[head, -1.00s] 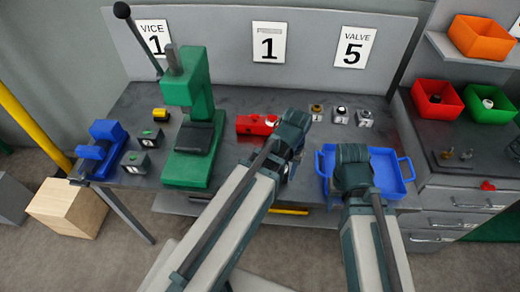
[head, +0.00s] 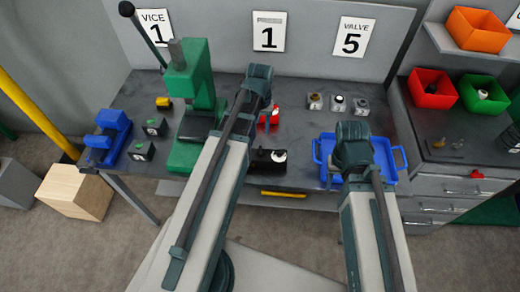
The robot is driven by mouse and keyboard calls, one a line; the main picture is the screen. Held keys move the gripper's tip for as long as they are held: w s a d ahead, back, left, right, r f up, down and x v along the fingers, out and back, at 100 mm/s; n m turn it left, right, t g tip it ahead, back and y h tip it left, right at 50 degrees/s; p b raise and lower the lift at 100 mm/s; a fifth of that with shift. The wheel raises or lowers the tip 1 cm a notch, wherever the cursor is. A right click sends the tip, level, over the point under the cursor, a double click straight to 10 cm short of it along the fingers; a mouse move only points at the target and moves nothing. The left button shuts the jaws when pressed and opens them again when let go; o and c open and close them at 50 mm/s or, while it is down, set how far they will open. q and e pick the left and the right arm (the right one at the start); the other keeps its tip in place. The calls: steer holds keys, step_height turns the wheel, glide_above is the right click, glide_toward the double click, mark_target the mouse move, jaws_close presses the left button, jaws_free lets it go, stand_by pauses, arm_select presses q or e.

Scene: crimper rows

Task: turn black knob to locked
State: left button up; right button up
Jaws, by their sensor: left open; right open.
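A black block with a round white face (head: 268,158) lies near the front edge of the bench; I cannot read its setting. A red block (head: 271,117) sits behind it, partly hidden by my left arm. My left gripper (head: 267,120) hangs over the red block, mostly hidden behind its own wrist; it is open, and I cannot tell whether it touches anything. My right gripper (head: 333,178) is open over the blue tray, mostly hidden under its wrist. No locked marking is readable.
A green press (head: 188,110) and blue vice (head: 107,135) stand to the left. Three small knobbed blocks, including one with a dark top (head: 361,103), stand at the back. The blue tray (head: 397,157) is at the right. Bench between black block and tray is narrow.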

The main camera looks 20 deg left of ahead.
mark_target(260, 150)
arm_select(q)
step_height(260, 150, down, 12)
steer(key=b, duration=1.1)
steer(key=shift+r, duration=0.1)
jaws_close()
